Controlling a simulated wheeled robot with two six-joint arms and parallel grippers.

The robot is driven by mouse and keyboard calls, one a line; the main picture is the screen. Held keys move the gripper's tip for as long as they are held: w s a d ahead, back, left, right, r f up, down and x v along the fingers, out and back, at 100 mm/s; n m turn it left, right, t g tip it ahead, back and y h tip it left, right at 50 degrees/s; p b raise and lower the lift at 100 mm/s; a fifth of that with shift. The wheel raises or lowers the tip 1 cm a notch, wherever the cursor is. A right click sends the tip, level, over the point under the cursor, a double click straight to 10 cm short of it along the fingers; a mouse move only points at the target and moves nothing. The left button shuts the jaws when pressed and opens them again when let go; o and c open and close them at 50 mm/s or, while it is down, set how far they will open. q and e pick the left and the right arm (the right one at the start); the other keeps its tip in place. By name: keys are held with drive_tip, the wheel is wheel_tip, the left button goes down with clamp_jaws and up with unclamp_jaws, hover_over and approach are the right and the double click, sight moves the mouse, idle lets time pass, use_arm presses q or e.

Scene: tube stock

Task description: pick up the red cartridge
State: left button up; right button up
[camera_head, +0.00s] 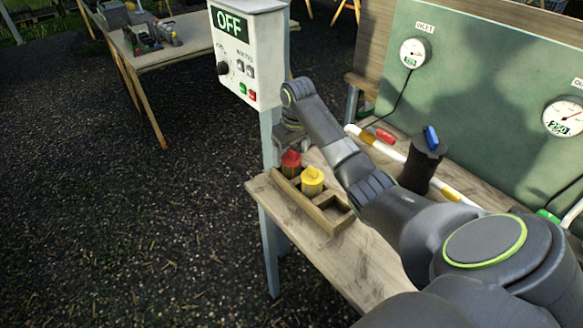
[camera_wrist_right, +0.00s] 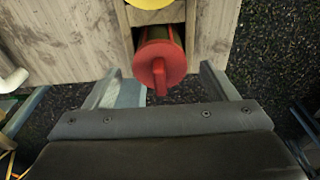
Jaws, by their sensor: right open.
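The red cartridge (camera_head: 291,158) stands upright in the end compartment of a wooden rack (camera_head: 337,224), beside a yellow cartridge (camera_head: 312,180). My right gripper (camera_head: 290,138) is open just behind it, partly hidden by its own arm. In the right wrist view the red cartridge (camera_wrist_right: 160,62) has a round top with a raised ridge. The two fingers of my right gripper (camera_wrist_right: 161,72) are spread to its left and right, with a gap on each side. The yellow cartridge shows at the top edge there. My left gripper is not in view.
The rack's front compartments look empty. Behind my arm are a white and yellow pipe (camera_head: 384,148), a small red piece (camera_head: 385,136) and a dark post with a blue handle (camera_head: 431,138). A control box (camera_head: 247,62) reading OFF stands behind the table's left end.

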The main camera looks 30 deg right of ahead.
wheel_tip(320, 180, down, 2)
drive_tip(key=shift+w+f, duration=0.1)
drive_tip(key=shift+w, duration=0.05)
drive_tip(key=c, duration=1.1)
drive_tip(key=shift+o, duration=0.2)
wheel_tip(320, 180, up, 7)
drive_tip(key=shift+b, duration=0.65)
wheel_tip(320, 180, up, 2)
drive_tip(key=shift+p, duration=0.45)
drive_tip(key=shift+r+p, duration=0.4)
drive_tip(key=shift+r, duration=0.25)
